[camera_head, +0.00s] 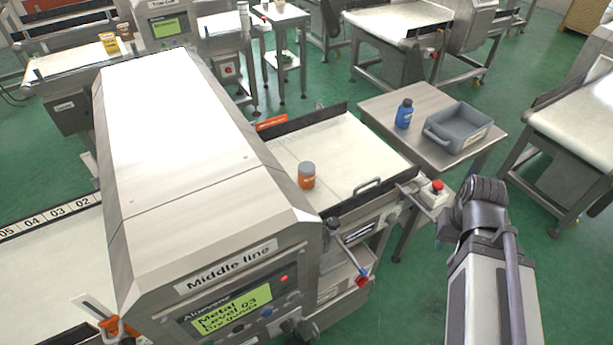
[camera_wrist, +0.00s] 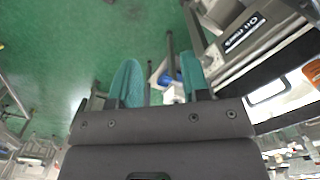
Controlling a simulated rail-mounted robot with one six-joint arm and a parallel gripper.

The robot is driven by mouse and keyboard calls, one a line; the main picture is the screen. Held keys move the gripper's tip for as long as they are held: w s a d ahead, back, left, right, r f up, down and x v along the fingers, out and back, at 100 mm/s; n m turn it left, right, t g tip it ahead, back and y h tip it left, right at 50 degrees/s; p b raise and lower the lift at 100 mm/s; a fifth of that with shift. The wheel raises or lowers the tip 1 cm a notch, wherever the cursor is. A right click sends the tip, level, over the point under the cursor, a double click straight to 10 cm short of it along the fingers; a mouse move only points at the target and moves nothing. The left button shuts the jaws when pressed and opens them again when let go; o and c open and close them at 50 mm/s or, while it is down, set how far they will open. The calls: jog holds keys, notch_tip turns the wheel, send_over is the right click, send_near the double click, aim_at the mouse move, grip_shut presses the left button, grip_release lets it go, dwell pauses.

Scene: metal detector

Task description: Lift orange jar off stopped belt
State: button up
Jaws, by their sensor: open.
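The orange jar (camera_head: 307,182) with a grey lid stands upright on the white belt (camera_head: 345,150), just beyond the metal detector's housing. My arm is at the lower right of the head view, apart from the jar; my gripper's fingers cannot be made out there. In the wrist view my gripper (camera_wrist: 160,78) shows two teal fingers spread apart with nothing between them. An orange patch (camera_wrist: 313,71) is cut off at that view's right edge; I cannot tell whether it is the jar.
The metal detector (camera_head: 190,140) stands left of the jar. A metal handle (camera_head: 368,187) and a red button box (camera_head: 436,190) are at the belt's near side. Green floor (camera_head: 400,300) lies open around.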

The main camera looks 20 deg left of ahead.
jog(key=o, duration=0.9)
